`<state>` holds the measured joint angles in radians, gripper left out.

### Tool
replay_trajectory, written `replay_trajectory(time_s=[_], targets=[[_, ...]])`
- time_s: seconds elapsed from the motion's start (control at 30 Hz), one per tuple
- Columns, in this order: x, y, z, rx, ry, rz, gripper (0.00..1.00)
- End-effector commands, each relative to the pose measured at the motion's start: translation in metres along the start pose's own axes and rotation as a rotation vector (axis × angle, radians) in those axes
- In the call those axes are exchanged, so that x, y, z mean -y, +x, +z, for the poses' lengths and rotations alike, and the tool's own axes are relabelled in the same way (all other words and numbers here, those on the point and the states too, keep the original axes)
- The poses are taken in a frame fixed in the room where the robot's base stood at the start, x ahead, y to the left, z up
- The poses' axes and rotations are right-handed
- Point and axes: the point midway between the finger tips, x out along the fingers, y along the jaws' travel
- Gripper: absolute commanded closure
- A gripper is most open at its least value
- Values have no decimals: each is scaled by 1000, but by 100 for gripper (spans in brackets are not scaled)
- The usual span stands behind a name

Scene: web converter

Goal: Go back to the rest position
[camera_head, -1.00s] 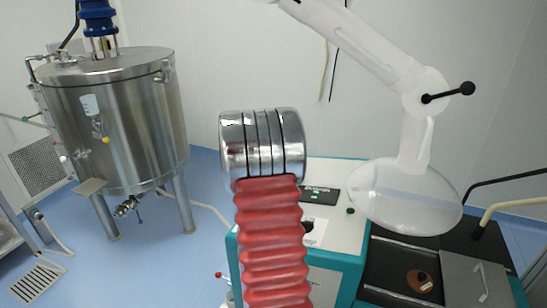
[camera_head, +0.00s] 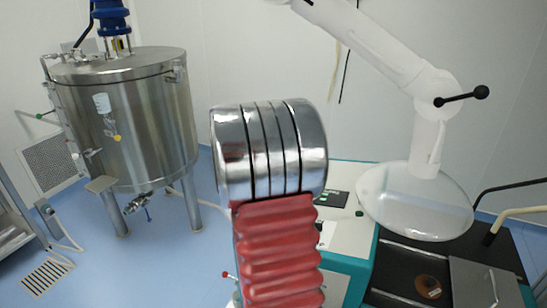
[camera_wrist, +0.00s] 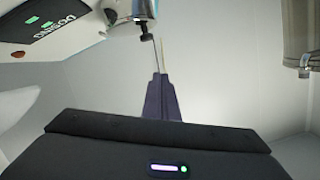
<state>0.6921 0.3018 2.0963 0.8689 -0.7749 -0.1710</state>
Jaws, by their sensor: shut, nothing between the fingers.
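My gripper (camera_wrist: 160,76) shows in the wrist view as two dark tapered fingers pressed together, with nothing between them. They point up in the picture and touch nothing that I can see. In the head view only my arm shows, with its red bellows and silver joint in the middle foreground. My gripper itself is not visible there.
A steel tank (camera_head: 140,125) stands at left. A white-and-teal machine (camera_head: 345,235) is behind my arm, with a clear extraction hood (camera_head: 415,200) at right. A dosing panel (camera_wrist: 50,20) appears top left in the wrist view. Blue floor (camera_head: 165,255) is open between.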

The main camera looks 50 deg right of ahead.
Motion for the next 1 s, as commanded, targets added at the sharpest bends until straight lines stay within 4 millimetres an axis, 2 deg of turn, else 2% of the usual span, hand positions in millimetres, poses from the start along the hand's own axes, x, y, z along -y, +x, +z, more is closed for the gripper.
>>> replay_trajectory(time_s=[0.43,0.57,0.67,0.77,0.87,1.0], targets=[[2,0,1,2,2,-3,100],[4,-1,10,36,8,-10,100],[9,-2,27,102,2,-32,100],[13,-8,55,206,-22,-65,100],[16,-21,86,326,-55,-101,100],[26,-52,116,482,-109,-165,100]])
